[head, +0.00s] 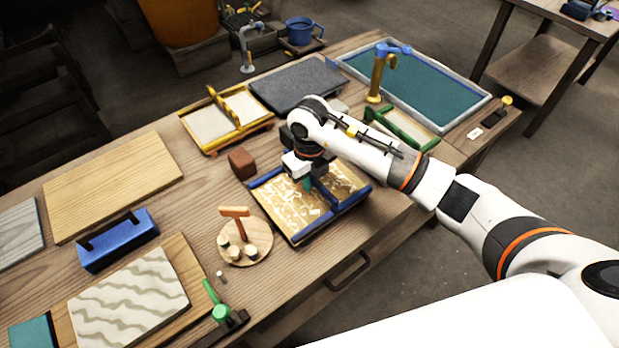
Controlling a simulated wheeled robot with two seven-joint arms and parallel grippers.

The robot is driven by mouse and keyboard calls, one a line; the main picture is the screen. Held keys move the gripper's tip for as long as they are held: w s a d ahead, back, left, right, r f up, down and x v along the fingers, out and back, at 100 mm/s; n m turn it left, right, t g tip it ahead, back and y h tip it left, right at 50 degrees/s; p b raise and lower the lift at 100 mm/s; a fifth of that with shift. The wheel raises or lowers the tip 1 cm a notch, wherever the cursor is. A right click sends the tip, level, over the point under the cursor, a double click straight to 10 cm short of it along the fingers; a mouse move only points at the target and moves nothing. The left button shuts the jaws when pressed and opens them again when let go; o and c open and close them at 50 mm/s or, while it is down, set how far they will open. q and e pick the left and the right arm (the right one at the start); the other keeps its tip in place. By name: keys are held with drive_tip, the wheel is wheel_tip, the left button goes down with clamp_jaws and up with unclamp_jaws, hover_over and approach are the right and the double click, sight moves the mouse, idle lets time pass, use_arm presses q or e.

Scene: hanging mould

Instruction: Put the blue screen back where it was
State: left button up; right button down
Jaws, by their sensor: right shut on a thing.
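The blue screen (279,216) is a blue-framed rectangle with a tan, pale-flecked face, near the front edge of the wooden table. My right gripper (308,184) is over its back-middle part and appears shut on it; the fingertips are partly hidden, with a small teal piece at them. The screen looks low, near the tabletop; I cannot tell whether it touches. My left gripper is not in view.
A dark red block (242,164) stands at the screen's back left. A round board (262,236) with small pegs is close at its left. Farther back are a yellow-framed tray (206,124), a dark slab (296,82), a green frame (400,131) and a teal basin (425,90).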

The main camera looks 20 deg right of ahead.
drive_tip(key=shift+f, duration=0.1)
drive_tip(key=shift+f, duration=0.15)
drive_tip(key=c, duration=1.5)
unclamp_jaws()
drive_tip(key=shift+r, duration=0.5)
wheel_tip(320, 180, up, 12)
drive_tip(key=shift+f+b, duration=0.2)
drive_tip(key=shift+b, duration=0.75)
drive_tip(key=shift+s+f, duration=0.1)
